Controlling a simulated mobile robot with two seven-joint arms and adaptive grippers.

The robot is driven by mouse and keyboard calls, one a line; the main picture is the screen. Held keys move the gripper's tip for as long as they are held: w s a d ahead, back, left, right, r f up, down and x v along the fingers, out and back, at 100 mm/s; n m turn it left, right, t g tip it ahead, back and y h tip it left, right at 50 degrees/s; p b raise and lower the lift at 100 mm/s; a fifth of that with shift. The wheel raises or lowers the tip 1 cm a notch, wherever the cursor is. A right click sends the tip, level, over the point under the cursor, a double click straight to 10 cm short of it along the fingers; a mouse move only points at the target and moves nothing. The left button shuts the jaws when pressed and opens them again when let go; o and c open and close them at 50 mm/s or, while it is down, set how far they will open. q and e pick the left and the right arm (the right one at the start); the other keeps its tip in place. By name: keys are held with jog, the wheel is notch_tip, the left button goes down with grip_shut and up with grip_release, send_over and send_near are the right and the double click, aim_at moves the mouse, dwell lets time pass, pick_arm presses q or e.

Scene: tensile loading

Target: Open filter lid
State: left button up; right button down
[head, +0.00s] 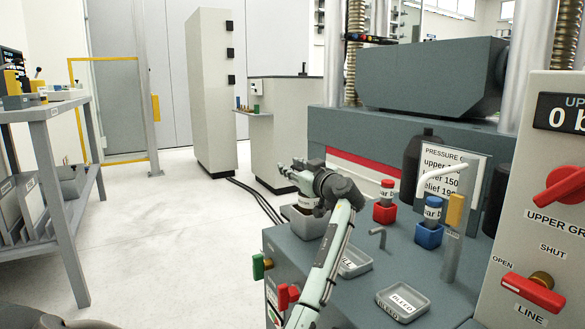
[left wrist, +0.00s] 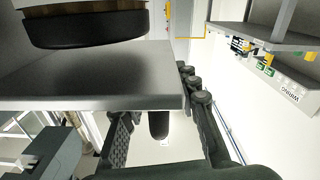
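No part labelled as a filter or its lid can be made out. My left gripper (head: 291,172) is over the left end of the grey bench, fingers spread and pointing left. Just below it, a labelled jar (head: 308,204) sits in a grey square holder (head: 302,226); its top is hidden by the gripper. In the left wrist view my gripper (left wrist: 158,118) has its fingers apart, with a dark rounded thing between them. A grey slab (left wrist: 110,80) and a dark round disc (left wrist: 85,30) are close by; contact cannot be told. My right gripper is not visible.
A red holder (head: 384,212) and blue holder (head: 429,236) with capped jars stand to the right. Floor (head: 190,240) is clear at left.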

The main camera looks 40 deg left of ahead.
pick_arm(q)
grip_shut()
jog(key=shift+r, duration=0.1)
dwell(0.3)
